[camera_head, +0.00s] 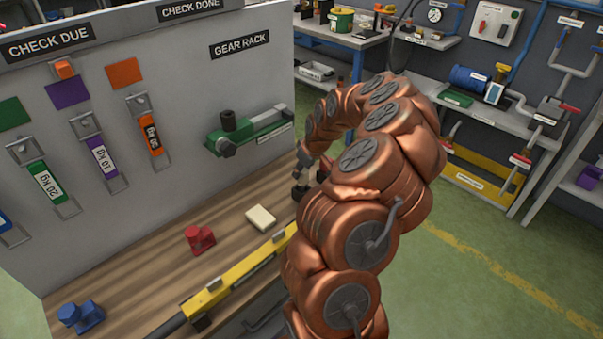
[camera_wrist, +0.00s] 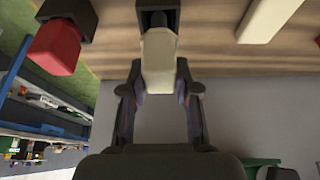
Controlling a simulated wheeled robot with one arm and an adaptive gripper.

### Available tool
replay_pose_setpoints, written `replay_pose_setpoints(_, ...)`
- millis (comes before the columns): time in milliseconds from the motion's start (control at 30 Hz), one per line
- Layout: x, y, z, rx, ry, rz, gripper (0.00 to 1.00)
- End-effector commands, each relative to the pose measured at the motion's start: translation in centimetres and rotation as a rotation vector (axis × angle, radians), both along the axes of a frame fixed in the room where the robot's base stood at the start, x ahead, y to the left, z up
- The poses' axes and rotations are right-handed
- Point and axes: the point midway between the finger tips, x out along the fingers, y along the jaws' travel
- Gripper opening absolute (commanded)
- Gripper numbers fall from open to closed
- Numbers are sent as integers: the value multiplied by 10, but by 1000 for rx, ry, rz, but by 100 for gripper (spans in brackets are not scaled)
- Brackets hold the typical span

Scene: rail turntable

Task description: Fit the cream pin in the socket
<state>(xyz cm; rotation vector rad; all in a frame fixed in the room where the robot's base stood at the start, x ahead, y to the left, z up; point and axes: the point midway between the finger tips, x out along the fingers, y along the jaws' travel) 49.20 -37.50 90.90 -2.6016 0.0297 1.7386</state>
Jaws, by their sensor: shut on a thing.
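My gripper (camera_wrist: 158,76) is shut on the cream pin (camera_wrist: 158,55), which sits between its two fingers in the wrist view. The far end of the pin points at a dark square socket (camera_wrist: 172,17) above the wooden bench top. The pin end and socket overlap in this view; I cannot tell whether it is inside or only in front. In the head view my gripper (camera_head: 299,188) is low over the bench beside my copper arm, which hides the pin.
A red piece on a dark base (camera_wrist: 56,47) stands close by in the wrist view. A cream block (camera_head: 261,217), a red block (camera_head: 200,239), a blue block (camera_head: 82,316) and a yellow bar (camera_head: 240,275) lie on the bench.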

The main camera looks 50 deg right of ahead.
Motion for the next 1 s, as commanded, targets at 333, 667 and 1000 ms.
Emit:
replay_pose_setpoints(333, 0, 0, 13, -1, -1, 0, 0)
replay_pose_setpoints(667, 0, 0, 25, -1, -1, 1, 0)
replay_pose_setpoints(1000, 1, 0, 38, -2, -3, -1, 0)
